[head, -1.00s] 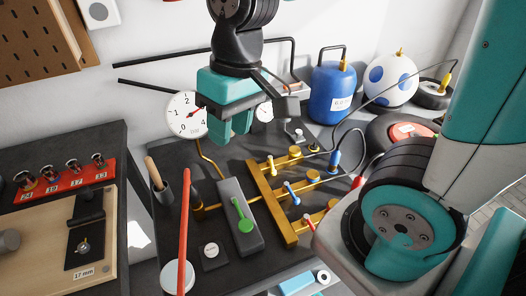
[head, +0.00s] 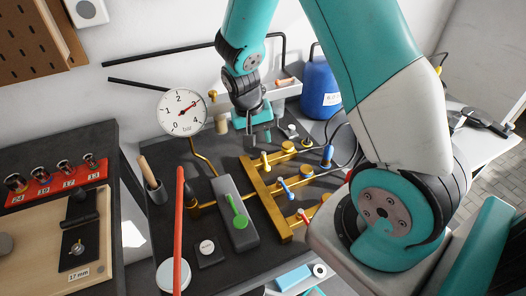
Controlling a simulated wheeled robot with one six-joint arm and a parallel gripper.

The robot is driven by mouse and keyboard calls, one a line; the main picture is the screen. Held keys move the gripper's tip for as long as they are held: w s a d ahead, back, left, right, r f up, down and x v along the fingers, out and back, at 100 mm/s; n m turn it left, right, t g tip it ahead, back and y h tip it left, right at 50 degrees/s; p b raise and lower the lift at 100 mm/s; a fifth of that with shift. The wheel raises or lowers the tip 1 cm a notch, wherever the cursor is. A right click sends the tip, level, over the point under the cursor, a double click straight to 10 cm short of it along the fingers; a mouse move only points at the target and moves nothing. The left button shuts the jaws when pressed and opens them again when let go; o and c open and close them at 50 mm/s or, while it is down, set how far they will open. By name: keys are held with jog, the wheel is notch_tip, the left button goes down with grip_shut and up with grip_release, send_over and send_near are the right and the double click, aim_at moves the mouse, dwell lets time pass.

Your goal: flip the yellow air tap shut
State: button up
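The yellow air tap (head: 265,161) is a small pale-yellow lever on the farthest branch of the brass manifold (head: 263,199). Its lever lies across its branch pipe. A blue tap (head: 286,189) and a red tap (head: 303,217) sit on the nearer branches. My gripper (head: 259,137) points down just above and behind the yellow tap, seemingly without touching it. Its dark fingers look apart with nothing between them, though they are small in view.
A grey block with a green lever (head: 237,212) stands left of the manifold. A round pressure gauge (head: 182,112) is behind it. A red upright rod (head: 180,230) stands in front. A blue tank (head: 320,85) stands behind, partly hidden by my arm.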

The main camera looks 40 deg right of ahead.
aim_at(264, 157)
jog(key=f, duration=0.4)
jog(key=d+f, duration=0.1)
jog(key=f, duration=0.1)
jog(key=shift+s+f, duration=0.2)
jog(key=shift+s, duration=0.15)
jog(key=shift+c, duration=0.2)
grip_shut()
